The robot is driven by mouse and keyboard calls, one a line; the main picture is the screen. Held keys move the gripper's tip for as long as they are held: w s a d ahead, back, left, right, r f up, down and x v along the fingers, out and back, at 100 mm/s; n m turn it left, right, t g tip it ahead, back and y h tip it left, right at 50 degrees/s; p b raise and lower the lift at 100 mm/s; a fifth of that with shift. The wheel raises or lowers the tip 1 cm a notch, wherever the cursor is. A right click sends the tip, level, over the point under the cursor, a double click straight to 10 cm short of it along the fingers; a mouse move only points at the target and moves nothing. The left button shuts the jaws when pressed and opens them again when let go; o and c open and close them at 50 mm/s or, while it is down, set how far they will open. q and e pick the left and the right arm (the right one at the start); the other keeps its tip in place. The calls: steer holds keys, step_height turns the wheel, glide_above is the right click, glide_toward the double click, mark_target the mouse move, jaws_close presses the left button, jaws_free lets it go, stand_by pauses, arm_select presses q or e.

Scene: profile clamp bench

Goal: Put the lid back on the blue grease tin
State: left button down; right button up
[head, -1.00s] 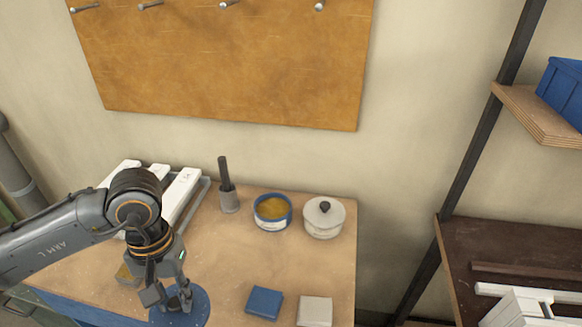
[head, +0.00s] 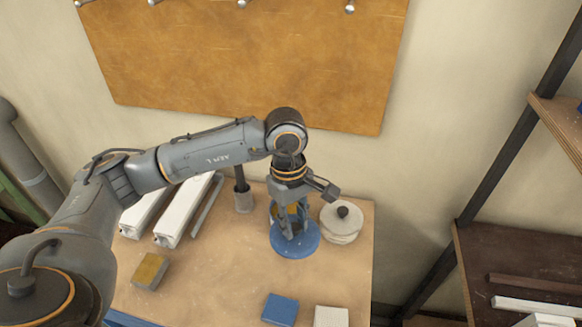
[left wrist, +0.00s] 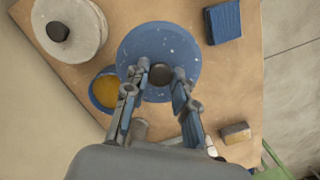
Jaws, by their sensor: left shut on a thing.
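My left gripper (head: 293,228) is shut on the dark knob (left wrist: 158,75) of the round blue lid (head: 296,246). The lid looks level and is speckled with pale marks; it also shows in the left wrist view (left wrist: 160,48). The blue grease tin (left wrist: 105,90), open with ochre grease inside, stands on the bench. In the left wrist view the lid covers part of the tin's edge but lies mostly to one side of it. In the head view the tin is largely hidden behind my gripper and the lid. My right gripper is out of view.
A pale round pot with a dark knob (head: 341,224) stands close right of the lid. A dark-handled brush (head: 243,200) and white profiles (head: 185,215) are to the left. An ochre-topped block (head: 151,271), a blue block (head: 280,309) and a pale block (head: 331,317) lie nearer.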

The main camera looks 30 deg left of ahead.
arm_select(q)
steer(key=w+n+p, duration=0.1)
steer(key=n, duration=0.2)
steer(key=w+a+r+n+t+p, duration=0.1)
steer(key=w+n, duration=0.1)
steer(key=n, duration=0.2)
steer(key=w+n+p, duration=0.1)
steer(key=n, duration=0.3)
steer(key=shift+w+a+r, duration=0.25)
steer(key=shift+w+a, duration=0.05)
steer(key=shift+a, duration=0.1)
steer(key=w+a+n+y+p, duration=0.2)
steer(key=w+a+n+p, duration=0.35)
steer(key=n, duration=1.15)
steer(key=shift+t, duration=0.4)
steer(key=shift+d+f+b, duration=0.15)
steer(key=shift+f+b, duration=0.9)
steer(key=shift+f, duration=0.55)
steer(key=shift+d+f+b, duration=0.1)
steer(key=shift+f+b, duration=0.95)
steer(key=shift+f, duration=0.5)
steer(key=shift+f+b, duration=0.15)
steer(key=shift+b, duration=0.45)
